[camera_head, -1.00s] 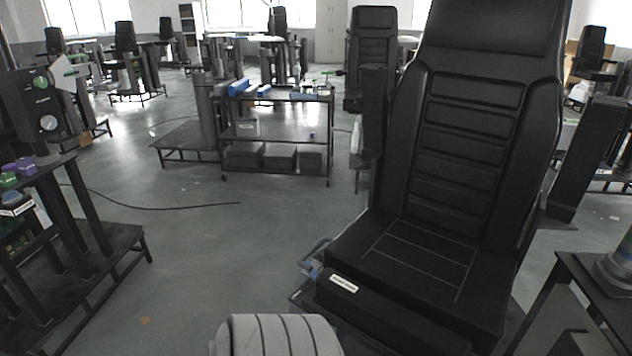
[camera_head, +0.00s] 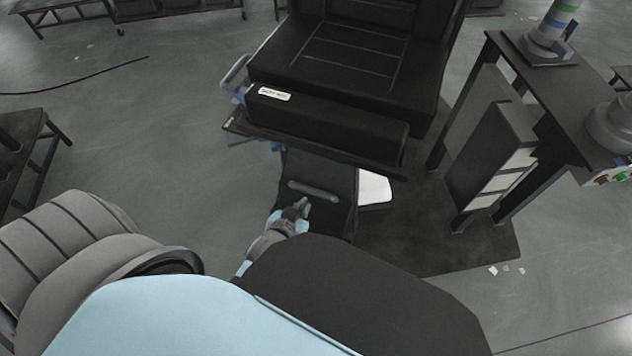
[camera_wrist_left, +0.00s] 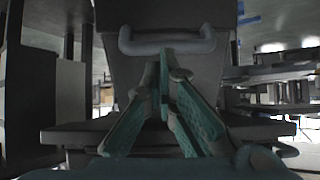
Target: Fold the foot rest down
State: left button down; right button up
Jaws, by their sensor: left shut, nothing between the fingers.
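The foot rest (camera_head: 330,212) is a dark panel under the front edge of the black seat (camera_head: 340,50), with a grey bar handle (camera_head: 313,190) across it. In the left wrist view the foot rest (camera_wrist_left: 180,85) stands straight ahead as a steep, upright-looking panel, and its handle (camera_wrist_left: 168,42) is near the top. My left gripper (camera_head: 302,203) is at the handle, just below it in the picture. In the left wrist view its teal fingers (camera_wrist_left: 166,56) are together and empty, with the tips close to the bar; whether they touch it is unclear. My right gripper is not in view.
A dark table (camera_head: 530,85) with cylindrical devices stands to the right of the chair. A white plate (camera_head: 374,187) lies beside the foot rest. A blue-grey lever (camera_head: 236,75) sticks out at the seat's left side. The floor to the left is mostly clear.

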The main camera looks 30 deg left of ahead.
pick_arm(q)
jog(key=shift+t, duration=0.6)
jog(key=w+b, duration=0.1)
jog(key=w, duration=0.2)
jog(key=w+f+b, duration=0.1)
jog(key=w, duration=0.2)
jog(key=w+f+b, duration=0.1)
jog(key=w, duration=0.2)
jog(key=shift+w+a+f+b, duration=0.1)
jog(key=shift+a+f+b, duration=0.05)
jog(key=shift+f+b, duration=0.15)
jog(key=shift+w+f, duration=0.15)
jog(key=shift+w, duration=0.4)
jog(key=shift+s, duration=0.1)
